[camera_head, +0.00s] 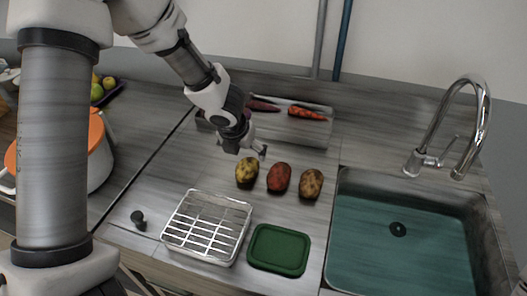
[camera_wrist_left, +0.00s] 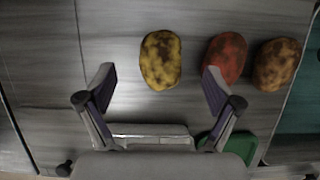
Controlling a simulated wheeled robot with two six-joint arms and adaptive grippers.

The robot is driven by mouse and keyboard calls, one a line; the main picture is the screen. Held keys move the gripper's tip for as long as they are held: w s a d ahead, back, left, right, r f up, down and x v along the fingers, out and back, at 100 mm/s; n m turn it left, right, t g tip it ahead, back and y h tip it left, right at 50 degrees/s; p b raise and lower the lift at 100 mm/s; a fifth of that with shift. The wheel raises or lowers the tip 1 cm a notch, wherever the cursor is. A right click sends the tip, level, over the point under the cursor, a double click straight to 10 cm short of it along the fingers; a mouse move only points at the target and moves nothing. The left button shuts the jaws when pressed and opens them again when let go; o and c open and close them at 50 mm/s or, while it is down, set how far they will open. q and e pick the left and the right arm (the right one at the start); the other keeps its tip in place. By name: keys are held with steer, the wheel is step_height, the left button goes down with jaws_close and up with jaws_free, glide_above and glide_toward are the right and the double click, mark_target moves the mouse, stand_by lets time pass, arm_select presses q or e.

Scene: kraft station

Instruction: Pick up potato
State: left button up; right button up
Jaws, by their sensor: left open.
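Three potatoes lie in a row on the grey wooden counter. The yellow, dark-spotted potato (camera_head: 247,172) is at the left, the red potato (camera_head: 279,178) is in the middle and the brown potato (camera_head: 311,184) is at the right. My left gripper (camera_head: 254,152) is above the counter, just behind the yellow potato in the head view. In the left wrist view, the left gripper (camera_wrist_left: 158,74) is open and empty, with the yellow potato (camera_wrist_left: 161,60) between its fingertips in the picture. The red potato (camera_wrist_left: 228,55) is partly behind one finger. My right gripper is not in view.
A wire basket (camera_head: 207,227) and a green-lidded box (camera_head: 279,250) stand in front of the potatoes. The sink (camera_head: 400,250) and faucet (camera_head: 477,110) are at the right. A tray with carrots (camera_head: 307,113) is behind.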

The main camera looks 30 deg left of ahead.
mark_target(247, 163)
arm_select(q)
steer(key=shift+w+f, duration=0.3)
steer(key=shift+f, duration=0.3)
steer(key=shift+s+f+b, duration=0.25)
steer(key=shift+f+b, duration=0.3)
steer(key=shift+f, duration=0.05)
steer(key=shift+s+f+b, duration=0.25)
steer(key=shift+f+b, duration=0.25)
steer(key=shift+f, duration=0.1)
steer(key=x, duration=0.1)
steer(key=b+x, duration=0.1)
steer(key=x, duration=0.1)
steer(key=shift+w+f, duration=0.1)
steer(key=shift+w, duration=0.35)
steer(key=shift+w+f, duration=0.2)
steer(key=shift+w, duration=0.05)
steer(key=shift+s+r, duration=0.25)
steer(key=shift+c, duration=0.3)
steer(key=shift+s+r, duration=0.1)
steer(key=shift+s, duration=0.05)
steer(key=c, duration=1.3)
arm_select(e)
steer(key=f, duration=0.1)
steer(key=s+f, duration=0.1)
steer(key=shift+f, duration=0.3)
